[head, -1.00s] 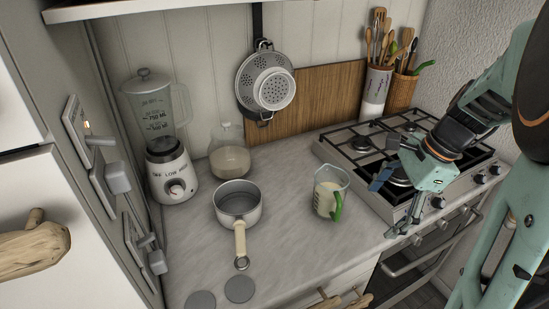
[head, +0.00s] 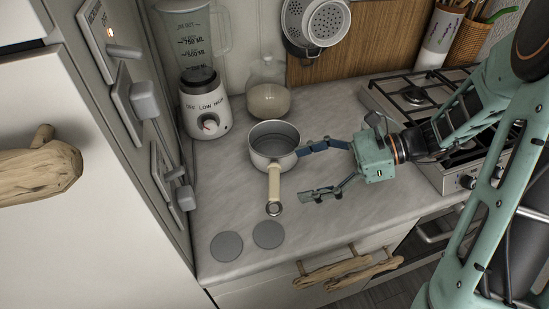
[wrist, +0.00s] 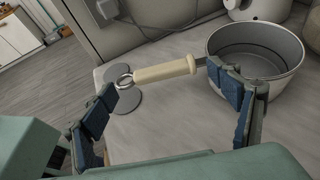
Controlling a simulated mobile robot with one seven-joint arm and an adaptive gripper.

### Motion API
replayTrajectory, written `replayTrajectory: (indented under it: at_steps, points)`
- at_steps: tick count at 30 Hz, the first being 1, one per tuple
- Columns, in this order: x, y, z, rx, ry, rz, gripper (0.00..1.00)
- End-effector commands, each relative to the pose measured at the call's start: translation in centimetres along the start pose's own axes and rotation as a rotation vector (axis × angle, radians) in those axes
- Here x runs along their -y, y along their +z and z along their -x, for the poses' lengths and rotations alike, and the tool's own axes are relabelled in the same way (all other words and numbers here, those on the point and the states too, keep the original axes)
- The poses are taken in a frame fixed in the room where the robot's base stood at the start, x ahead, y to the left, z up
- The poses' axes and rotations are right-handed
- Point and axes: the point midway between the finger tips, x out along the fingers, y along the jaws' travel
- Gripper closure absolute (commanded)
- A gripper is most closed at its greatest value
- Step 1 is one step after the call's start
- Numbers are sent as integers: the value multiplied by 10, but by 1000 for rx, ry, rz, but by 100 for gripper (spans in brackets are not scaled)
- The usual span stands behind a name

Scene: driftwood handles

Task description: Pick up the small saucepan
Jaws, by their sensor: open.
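The small saucepan (head: 274,140) stands upright on the grey counter, a grey metal pot with a cream handle (head: 274,186) that points toward the front edge and ends in a metal ring. My gripper (head: 302,172) is open and empty, just right of the handle, with one finger near the pot's side and the other farther forward. In the wrist view, the cream handle (wrist: 165,72) lies across the opening beyond the fingertips (wrist: 163,80), and the pot (wrist: 258,50) is at upper right, partly covered by the right finger. Contact cannot be told.
A blender (head: 205,105) and glass jar (head: 268,95) stand behind the saucepan. Two grey discs (head: 268,235) lie in front, near the counter edge. Wall switches (head: 145,100) line the left side. The stove (head: 415,98) is at right, partly behind my arm.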

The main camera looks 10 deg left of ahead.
Motion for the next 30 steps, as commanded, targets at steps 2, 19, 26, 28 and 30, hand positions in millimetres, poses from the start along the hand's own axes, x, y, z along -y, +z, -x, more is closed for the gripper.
replayTrajectory:
  at_steps: [2,19,26,28,30]
  points:
    - [0,0,-10,1,5,-1,18]
    - [2,-1,-50,-1,1,0,20]
    - [2,-1,-49,-1,1,0,46]
    - [2,-1,-49,-1,1,0,53]
    - [2,-1,-49,-1,1,0,61]
